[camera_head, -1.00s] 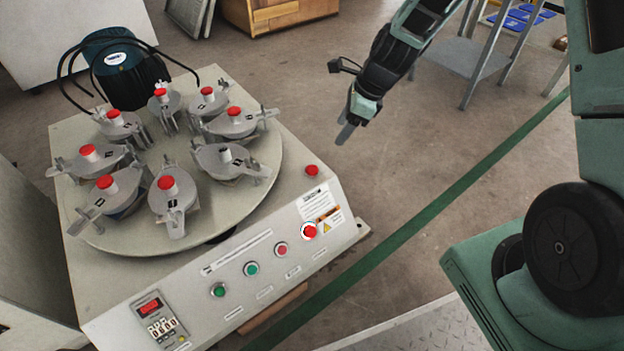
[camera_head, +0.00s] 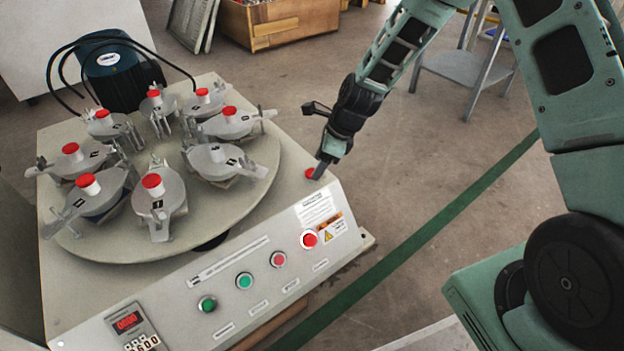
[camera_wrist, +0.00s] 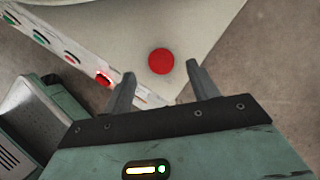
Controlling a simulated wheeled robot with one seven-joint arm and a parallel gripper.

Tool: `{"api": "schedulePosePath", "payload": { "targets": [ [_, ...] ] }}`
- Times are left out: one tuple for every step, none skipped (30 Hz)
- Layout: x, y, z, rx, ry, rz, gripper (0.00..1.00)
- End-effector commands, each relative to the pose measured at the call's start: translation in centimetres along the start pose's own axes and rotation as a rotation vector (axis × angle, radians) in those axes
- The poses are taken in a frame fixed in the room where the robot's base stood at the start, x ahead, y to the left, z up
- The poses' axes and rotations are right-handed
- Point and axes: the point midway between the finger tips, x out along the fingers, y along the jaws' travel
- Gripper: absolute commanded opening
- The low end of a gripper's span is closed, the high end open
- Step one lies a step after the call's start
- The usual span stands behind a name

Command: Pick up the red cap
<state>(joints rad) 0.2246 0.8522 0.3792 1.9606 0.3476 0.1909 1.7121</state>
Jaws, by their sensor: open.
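The loose red cap (camera_head: 310,174) lies on the right corner of the machine's top, partly hidden by my fingers in the head view. In the wrist view the red cap (camera_wrist: 161,61) is round and fully visible, centred between and just beyond the fingertips. My gripper (camera_wrist: 161,69) is open and empty, one finger to each side of the cap's line. In the head view my gripper (camera_head: 319,172) points down at the cap. I cannot tell whether the fingers touch it.
The turntable (camera_head: 215,225) carries several grey clamped jars with red caps. One jar (camera_head: 217,154), nearest the loose cap, has no red cap. A red button (camera_head: 309,239) and green buttons (camera_head: 244,280) line the front panel. A dark motor (camera_head: 122,75) stands behind.

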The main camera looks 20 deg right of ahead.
Motion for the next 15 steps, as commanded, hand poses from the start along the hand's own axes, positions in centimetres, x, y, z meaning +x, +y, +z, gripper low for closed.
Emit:
{"api": "schedulePosePath", "payload": {
  "targets": [
    [1.2,-0.2,-0.1,-0.003,0.000,0.000,0.59],
    [1.6,-0.2,-0.1,-0.001,0.000,0.000,0.59],
    [2.1,-0.1,-0.1,-0.001,0.000,0.001,0.59],
    [2.4,-0.1,-0.1,-0.002,0.000,0.001,0.59],
    [2.7,-0.1,-0.1,-0.002,0.000,0.001,0.59],
    [2.9,-0.1,0.0,-0.002,0.000,0.000,0.59],
    [3.0,-0.2,0.0,-0.001,0.000,0.000,0.59],
    [3.1,-0.2,0.0,-0.001,0.000,0.000,0.59],
    [3.1,-0.2,0.0,0.000,0.000,0.000,0.59],
    [3.1,-0.2,0.1,0.000,0.000,-0.001,0.59],
    [3.1,-0.2,0.1,0.000,0.000,-0.001,0.59],
    [3.0,-0.2,0.1,0.000,0.000,-0.001,0.59],
    [3.0,-0.2,0.1,0.000,0.000,-0.001,0.59],
    [3.0,-0.2,0.1,0.000,0.000,-0.001,0.59],
    [3.0,-0.2,0.1,0.000,0.000,-0.001,0.59]
  ]
}}
